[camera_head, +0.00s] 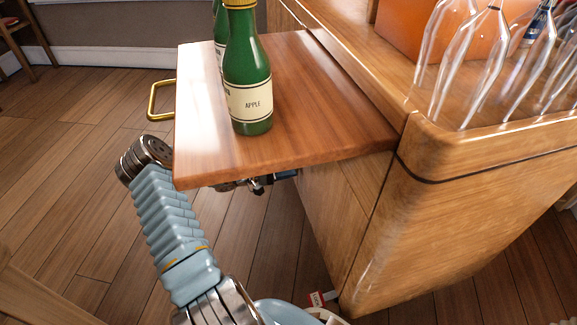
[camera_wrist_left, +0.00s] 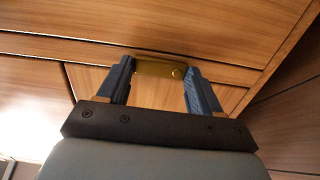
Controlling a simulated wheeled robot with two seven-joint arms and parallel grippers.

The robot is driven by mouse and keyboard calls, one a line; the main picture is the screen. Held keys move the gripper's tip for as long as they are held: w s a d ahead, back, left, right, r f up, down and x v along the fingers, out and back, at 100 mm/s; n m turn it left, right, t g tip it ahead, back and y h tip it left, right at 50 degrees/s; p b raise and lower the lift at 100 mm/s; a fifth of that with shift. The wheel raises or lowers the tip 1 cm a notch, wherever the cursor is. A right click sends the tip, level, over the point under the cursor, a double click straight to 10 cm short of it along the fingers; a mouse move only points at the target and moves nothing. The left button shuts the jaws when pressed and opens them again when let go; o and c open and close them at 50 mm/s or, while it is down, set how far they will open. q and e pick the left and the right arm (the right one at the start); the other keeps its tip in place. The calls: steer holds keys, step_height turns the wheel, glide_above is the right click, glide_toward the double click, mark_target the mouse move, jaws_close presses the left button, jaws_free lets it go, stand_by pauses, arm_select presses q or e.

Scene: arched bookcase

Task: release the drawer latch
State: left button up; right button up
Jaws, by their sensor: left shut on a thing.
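A brass latch plate (camera_wrist_left: 160,68) sits against the wooden underside in the left wrist view. My left gripper (camera_wrist_left: 160,82) has one blue finger on each side of it and is shut on it. In the head view my left arm reaches under the pulled-out wooden board (camera_head: 320,110). Only a little of the left gripper (camera_head: 258,186) shows below the board's front edge, and the latch is hidden there. A brass handle (camera_head: 153,101) is on the board's left end. My right gripper is not in view.
A green bottle labelled APPLE (camera_head: 250,75) stands upright on the board, with another green bottle (camera_head: 219,45) behind it. Several upturned glasses stand on the bookcase top (camera_head: 470,138) at right. Wooden floor (camera_head: 80,160) lies open at left.

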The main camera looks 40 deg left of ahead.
arm_select(q)
steer(key=shift+f, duration=0.1)
steer(key=o, duration=1.1)
steer(key=shift+c, duration=0.2)
steer(key=p+v, duration=0.1)
steer(key=v, duration=1.3)
steer(key=shift+p, duration=0.3)
steer(key=shift+d, duration=0.1)
